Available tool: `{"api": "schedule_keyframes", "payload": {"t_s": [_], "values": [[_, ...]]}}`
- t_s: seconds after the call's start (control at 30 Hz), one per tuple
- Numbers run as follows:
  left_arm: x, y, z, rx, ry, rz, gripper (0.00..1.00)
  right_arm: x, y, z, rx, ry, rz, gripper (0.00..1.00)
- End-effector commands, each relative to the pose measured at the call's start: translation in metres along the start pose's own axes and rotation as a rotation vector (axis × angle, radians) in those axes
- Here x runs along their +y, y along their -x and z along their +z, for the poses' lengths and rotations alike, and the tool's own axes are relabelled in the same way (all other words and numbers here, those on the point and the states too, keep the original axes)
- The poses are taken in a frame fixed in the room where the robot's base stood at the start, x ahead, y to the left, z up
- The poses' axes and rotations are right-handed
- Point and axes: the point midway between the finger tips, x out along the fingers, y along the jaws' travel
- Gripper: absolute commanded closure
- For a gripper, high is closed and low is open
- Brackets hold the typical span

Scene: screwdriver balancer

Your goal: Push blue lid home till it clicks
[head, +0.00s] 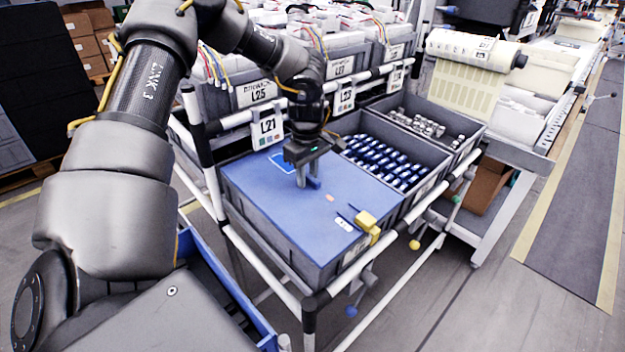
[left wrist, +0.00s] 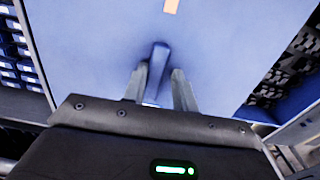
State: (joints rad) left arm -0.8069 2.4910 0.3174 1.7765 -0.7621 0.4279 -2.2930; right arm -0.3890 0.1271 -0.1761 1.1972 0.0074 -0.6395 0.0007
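The blue lid (head: 262,202) covers the front grey crate (head: 285,262). The lid surface also fills much of the left wrist view (left wrist: 85,50). At this angle I cannot tell whether its edges are fully seated. My left gripper (head: 307,180) points down over the far middle part of the lid. In the left wrist view the left gripper's fingers (left wrist: 160,82) stand a little apart on either side of a blue upright piece (left wrist: 159,58). I cannot tell whether they press on it. My right gripper is not in view.
A yellow block (head: 368,222) sits at the lid's right front corner. Behind the lid stand a crate of blue-and-white items (head: 440,160) and a crate of metal parts (head: 460,130).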

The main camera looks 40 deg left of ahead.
Motion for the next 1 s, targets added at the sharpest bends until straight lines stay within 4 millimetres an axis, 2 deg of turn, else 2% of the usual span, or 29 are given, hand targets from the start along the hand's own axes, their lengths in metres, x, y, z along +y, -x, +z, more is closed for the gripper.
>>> {"api": "schedule_keyframes", "payload": {"t_s": [0.03,0.07,0.33,1.0], "values": [[-0.005,-0.012,0.006,-0.021,-0.01,-0.018,0.96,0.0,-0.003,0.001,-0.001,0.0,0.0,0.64],[-0.005,-0.012,0.006,-0.021,-0.011,-0.017,1.0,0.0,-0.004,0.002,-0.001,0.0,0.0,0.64],[-0.004,-0.006,0.007,-0.019,-0.013,-0.015,1.0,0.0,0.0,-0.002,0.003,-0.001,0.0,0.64],[-0.004,0.057,0.001,-0.009,-0.004,-0.007,1.0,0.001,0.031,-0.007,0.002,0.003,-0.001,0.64]]}}
